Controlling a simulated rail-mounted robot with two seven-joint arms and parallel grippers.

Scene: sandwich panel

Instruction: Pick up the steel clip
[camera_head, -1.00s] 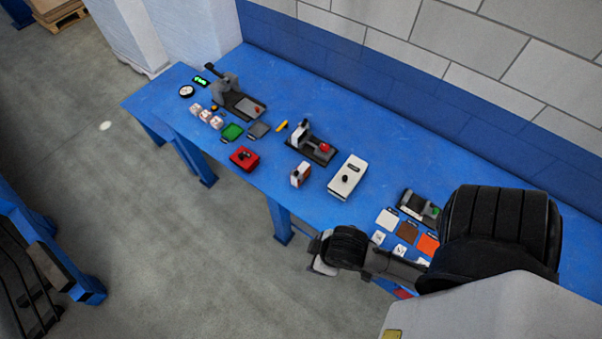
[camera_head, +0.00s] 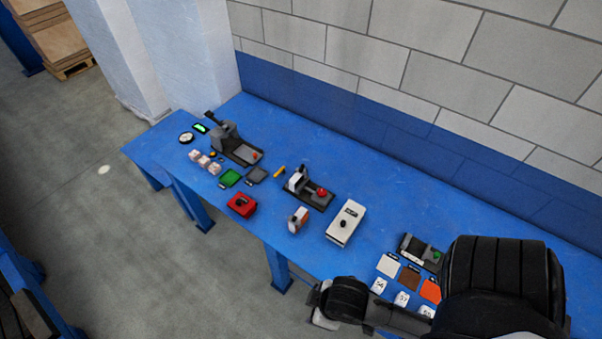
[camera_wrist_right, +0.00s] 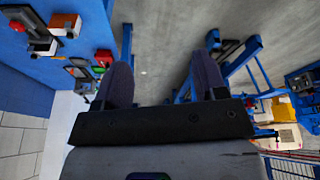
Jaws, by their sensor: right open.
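I cannot make out the steel clip for certain in either view; small parts on the blue bench (camera_head: 225,215) are too small to tell apart. My right arm comes in at the lower right of the head view, over the bench's front edge, and hides part of the bench. In the right wrist view my right gripper (camera_wrist_right: 163,78) is open and empty, its two dark fingers apart over the floor, with the bench off to the left. My left gripper is in neither view.
A block wall (camera_head: 430,75) runs behind. The bench's back strip is clear.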

